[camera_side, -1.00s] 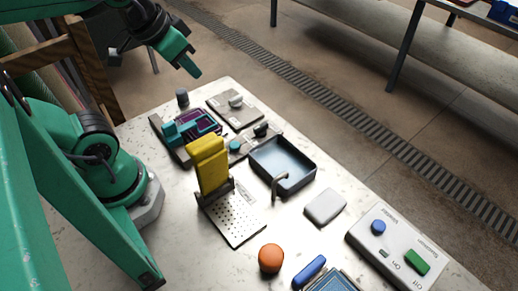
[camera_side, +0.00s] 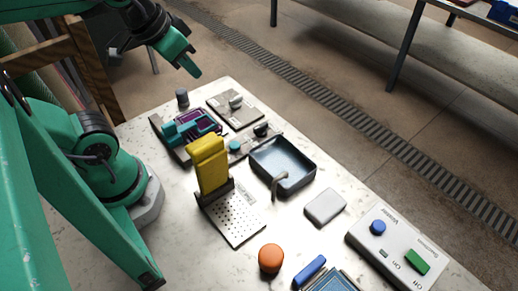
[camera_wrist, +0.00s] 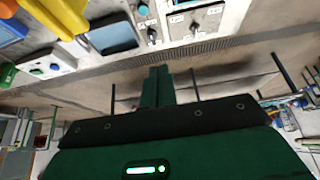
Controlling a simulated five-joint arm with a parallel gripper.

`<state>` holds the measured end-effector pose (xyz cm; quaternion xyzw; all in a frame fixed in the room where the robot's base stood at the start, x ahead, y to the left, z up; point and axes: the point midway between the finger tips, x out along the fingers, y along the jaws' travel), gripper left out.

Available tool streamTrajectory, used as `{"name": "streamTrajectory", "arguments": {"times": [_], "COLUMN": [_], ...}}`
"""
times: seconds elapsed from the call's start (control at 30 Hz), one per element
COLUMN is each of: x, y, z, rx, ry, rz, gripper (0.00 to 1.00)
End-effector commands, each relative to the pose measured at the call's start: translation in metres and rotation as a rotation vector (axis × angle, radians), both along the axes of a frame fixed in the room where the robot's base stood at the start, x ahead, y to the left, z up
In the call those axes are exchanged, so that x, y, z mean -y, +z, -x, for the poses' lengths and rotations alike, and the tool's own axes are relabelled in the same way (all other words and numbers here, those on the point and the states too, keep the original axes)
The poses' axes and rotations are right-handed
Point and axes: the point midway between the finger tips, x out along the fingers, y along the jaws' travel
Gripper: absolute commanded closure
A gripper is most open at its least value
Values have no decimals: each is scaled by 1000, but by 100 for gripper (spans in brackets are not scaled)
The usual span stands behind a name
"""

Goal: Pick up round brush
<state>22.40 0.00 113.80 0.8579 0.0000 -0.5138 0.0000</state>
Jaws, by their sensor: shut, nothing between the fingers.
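No object is clearly recognisable as a round brush. The rounded orange piece (camera_side: 271,258) at the table's front may be it, but I see no bristles. An orange shape (camera_wrist: 8,8) also shows at the upper left corner of the wrist view. My gripper (camera_side: 195,73) is high above the far left end of the table, well away from the orange piece. Its fingers (camera_wrist: 158,85) are shut together and empty in the wrist view.
A yellow block (camera_side: 208,165) stands upright in a dark holder with a perforated plate (camera_side: 235,217). A dark tray (camera_side: 283,167) with a tap sits mid-table. A control panel (camera_side: 395,250) is at right, a blue handle (camera_side: 309,271) at front. A machine with a teal carriage (camera_side: 183,131) stands at the back left.

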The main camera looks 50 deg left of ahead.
Motion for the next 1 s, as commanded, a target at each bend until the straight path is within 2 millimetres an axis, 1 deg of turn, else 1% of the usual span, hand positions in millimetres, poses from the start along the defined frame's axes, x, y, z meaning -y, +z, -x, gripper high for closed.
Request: {"name": "streamTrajectory", "arguments": {"times": [0.37, 0.4, 0.57, 0.6, 0.67, 0.7, 0.73, 1.0], "x": [0, 0, 0, 0, 0, 0, 0, 0], "y": [0, 0, 0, 0, 0, 0, 0, 0], "z": [0, 0, 0, 0, 0, 0, 0, 0], "rx": [0, 0, 0, 0, 0, 0, 0, 0], "ry": [0, 0, 0, 0, 0, 0, 0, -1], "rz": [0, 0, 0, 0, 0, 0, 0, 0], "gripper": [100, 92, 61, 53, 41, 33, 30, 30]}}
